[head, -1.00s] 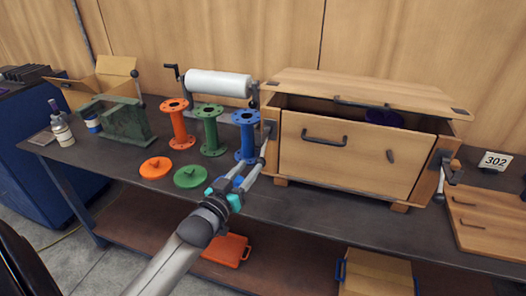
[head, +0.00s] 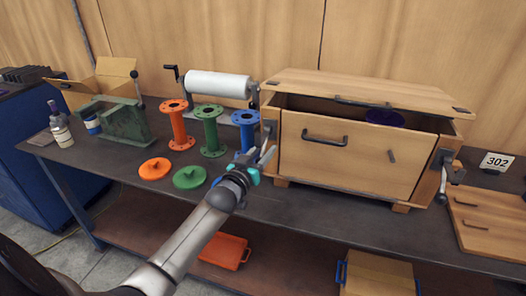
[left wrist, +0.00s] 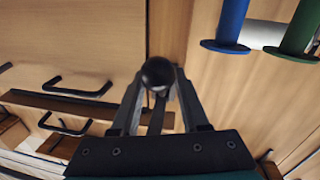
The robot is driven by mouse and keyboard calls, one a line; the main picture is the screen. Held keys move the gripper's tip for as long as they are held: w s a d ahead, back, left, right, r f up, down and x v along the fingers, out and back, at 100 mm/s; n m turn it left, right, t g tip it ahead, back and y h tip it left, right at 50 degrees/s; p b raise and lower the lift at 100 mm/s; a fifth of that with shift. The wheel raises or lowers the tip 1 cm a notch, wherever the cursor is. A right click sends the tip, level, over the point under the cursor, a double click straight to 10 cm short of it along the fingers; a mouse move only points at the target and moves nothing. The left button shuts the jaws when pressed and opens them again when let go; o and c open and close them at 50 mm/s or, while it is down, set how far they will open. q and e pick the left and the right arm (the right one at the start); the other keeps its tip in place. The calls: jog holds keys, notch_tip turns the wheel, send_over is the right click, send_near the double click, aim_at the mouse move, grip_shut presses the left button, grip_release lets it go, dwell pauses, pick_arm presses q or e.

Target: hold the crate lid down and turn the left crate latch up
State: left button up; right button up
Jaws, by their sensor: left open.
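The wooden crate (head: 350,172) stands on the bench. Its lid (head: 360,90) rests slightly raised, with a dark gap along the front showing something purple inside. The left latch (head: 269,130) is on the crate's left side, mostly hidden by my gripper in the head view. My left gripper (head: 262,160) is open beside it. In the left wrist view, the latch's black ball knob (left wrist: 158,73) sits between the spread fingers of the gripper (left wrist: 157,92); I cannot tell if they touch it. My right gripper is not in view.
Orange, green and blue flanged pipes (head: 211,132) stand close left of the crate. Orange and green discs (head: 189,178) lie in front of them. The right latch (head: 446,178) hangs down on the crate's right side. A wooden panel (head: 490,222) lies at the right.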

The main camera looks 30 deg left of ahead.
pick_arm(q)
grip_shut()
dwell(1.4)
